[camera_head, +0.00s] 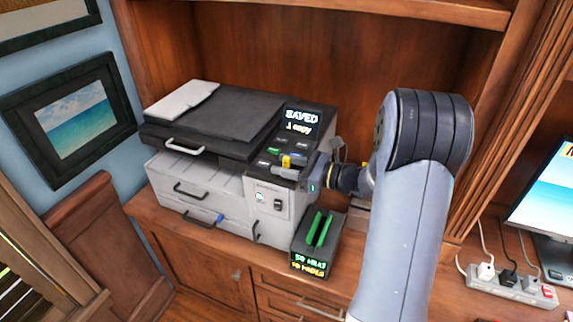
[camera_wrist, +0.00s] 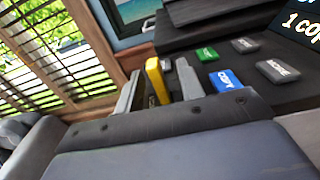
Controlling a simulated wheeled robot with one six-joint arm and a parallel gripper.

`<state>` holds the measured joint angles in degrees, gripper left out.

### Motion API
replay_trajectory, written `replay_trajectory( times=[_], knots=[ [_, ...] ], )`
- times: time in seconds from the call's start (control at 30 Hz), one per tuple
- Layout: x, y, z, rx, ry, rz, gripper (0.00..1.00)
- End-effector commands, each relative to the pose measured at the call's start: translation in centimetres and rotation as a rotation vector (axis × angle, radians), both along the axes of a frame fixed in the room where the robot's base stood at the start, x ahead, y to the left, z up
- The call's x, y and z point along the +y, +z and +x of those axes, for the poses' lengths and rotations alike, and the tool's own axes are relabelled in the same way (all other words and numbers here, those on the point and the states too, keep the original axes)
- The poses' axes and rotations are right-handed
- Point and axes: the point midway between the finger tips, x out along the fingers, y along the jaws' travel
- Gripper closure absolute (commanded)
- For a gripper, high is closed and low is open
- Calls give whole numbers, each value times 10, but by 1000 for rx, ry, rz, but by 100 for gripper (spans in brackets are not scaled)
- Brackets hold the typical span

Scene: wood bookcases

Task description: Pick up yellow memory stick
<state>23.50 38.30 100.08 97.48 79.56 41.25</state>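The yellow memory stick (camera_wrist: 157,80) stands up between the two fingers of my gripper (camera_wrist: 160,88) in the wrist view. A narrow gap shows between the stick and the right finger, so the gripper looks open around it. In the head view the yellow stick (camera_head: 286,161) is a small patch at the front of the printer's control panel, with my gripper (camera_head: 289,170) right at it. The fingers partly hide the stick there. I cannot tell from the frames how its lower end sits.
The printer (camera_head: 212,183) stands on a wood cabinet. Its panel has a blue button (camera_wrist: 226,81), a green button (camera_wrist: 207,54) and grey ones beside the fingers. A black box with green slots (camera_head: 318,240) stands in front. A power strip (camera_head: 510,288) lies right.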

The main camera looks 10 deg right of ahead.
Motion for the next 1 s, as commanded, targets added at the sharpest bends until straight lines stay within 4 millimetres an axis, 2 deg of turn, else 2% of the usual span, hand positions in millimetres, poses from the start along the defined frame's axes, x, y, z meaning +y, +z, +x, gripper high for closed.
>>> replay_trajectory(
  times=[0.17,0.6,1.0],
  knots=[
    [0,0,0,0,0,0,64],
    [0,0,0,0,0,0,100],
    [0,2,0,-1,0,-1,100]
  ],
)
